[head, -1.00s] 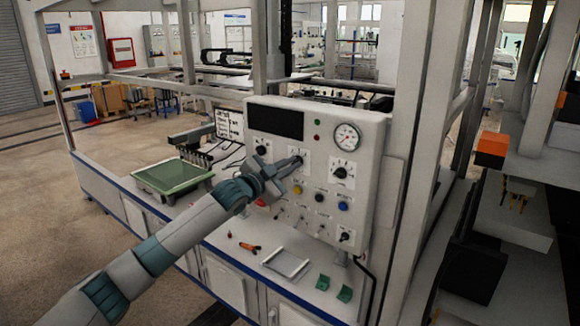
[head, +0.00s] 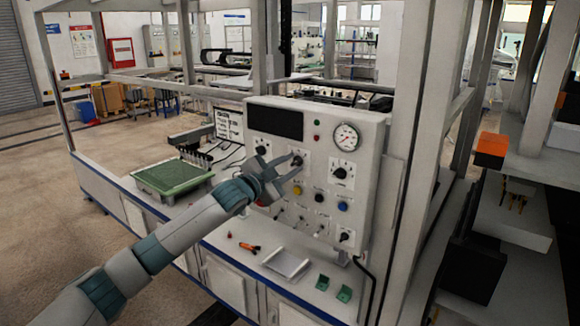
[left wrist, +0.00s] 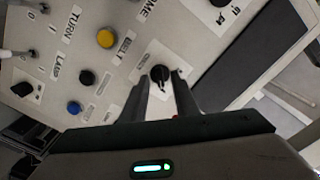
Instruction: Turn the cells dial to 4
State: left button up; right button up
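A black dial (head: 297,160) on a white label plate sits in the upper middle of the white control panel (head: 375,160). In the left wrist view the dial (left wrist: 160,75) lies between my left gripper's two fingertips. My left gripper (head: 293,166) is open at the panel face, with a finger on each side of the dial and gaps visible. The small print by the dial is too blurred to read, so I cannot confirm it is the cells dial or read its setting. My right gripper is in neither view.
Other dials (head: 341,172) flank this one. A gauge (head: 346,136) and dark display (head: 275,123) are above; yellow (left wrist: 105,38), black and blue buttons are below. A green mat (head: 172,176), white tray (head: 288,263) and small green parts lie on the bench.

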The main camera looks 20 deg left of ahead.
pick_arm(q)
jog(key=shift+s+a, duration=0.1)
jog(key=shift+s+a+f+b, duration=0.1)
jog(key=shift+s+a+b, duration=0.05)
jog(key=shift+s+b, duration=0.25)
jog(key=b+v, duration=0.5)
jog(key=v, duration=1.1)
jog(key=shift+s+b, duration=0.2)
jog(key=shift+b, duration=0.15)
